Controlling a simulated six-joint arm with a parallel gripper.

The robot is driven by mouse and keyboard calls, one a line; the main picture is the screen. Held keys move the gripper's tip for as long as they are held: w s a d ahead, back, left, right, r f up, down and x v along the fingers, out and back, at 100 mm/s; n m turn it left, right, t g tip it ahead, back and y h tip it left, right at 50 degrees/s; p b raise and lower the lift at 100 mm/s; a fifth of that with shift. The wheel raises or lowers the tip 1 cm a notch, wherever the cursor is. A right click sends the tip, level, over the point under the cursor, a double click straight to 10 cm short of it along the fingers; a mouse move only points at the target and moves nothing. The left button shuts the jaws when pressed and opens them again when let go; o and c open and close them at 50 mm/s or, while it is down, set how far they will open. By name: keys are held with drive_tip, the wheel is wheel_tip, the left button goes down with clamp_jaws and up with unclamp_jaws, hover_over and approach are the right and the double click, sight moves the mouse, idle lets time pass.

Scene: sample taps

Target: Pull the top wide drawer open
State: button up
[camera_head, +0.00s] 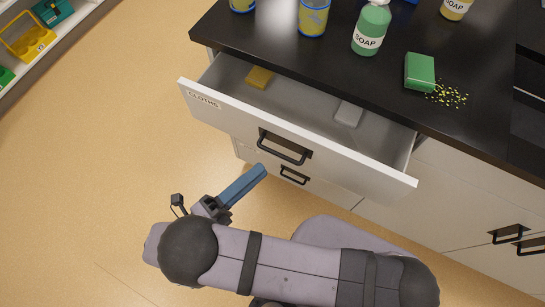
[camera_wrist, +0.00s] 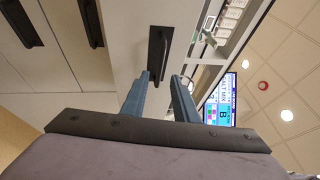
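The top wide drawer (camera_head: 300,132), labelled CLOTHS, stands pulled out from under the dark counter, with its inside in view. Its black bar handle (camera_head: 284,152) is on the middle of the front. The handle also shows in the wrist view (camera_wrist: 157,50), ahead of and between my fingertips. My gripper (camera_head: 262,169) has blue fingers and is just in front of the drawer front, below and left of the handle. In the wrist view the two fingers (camera_wrist: 160,78) are apart with nothing held; they look clear of the handle.
A yellow sponge (camera_head: 259,77) and a grey block (camera_head: 348,114) lie in the drawer. Another drawer handle (camera_head: 294,176) is below. The floor at left is clear.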

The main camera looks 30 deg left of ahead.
drive_tip(key=shift+p+x, duration=0.7)
drive_tip(key=shift+x, duration=2.25)
clamp_jaws()
drive_tip(key=shift+s, duration=0.1)
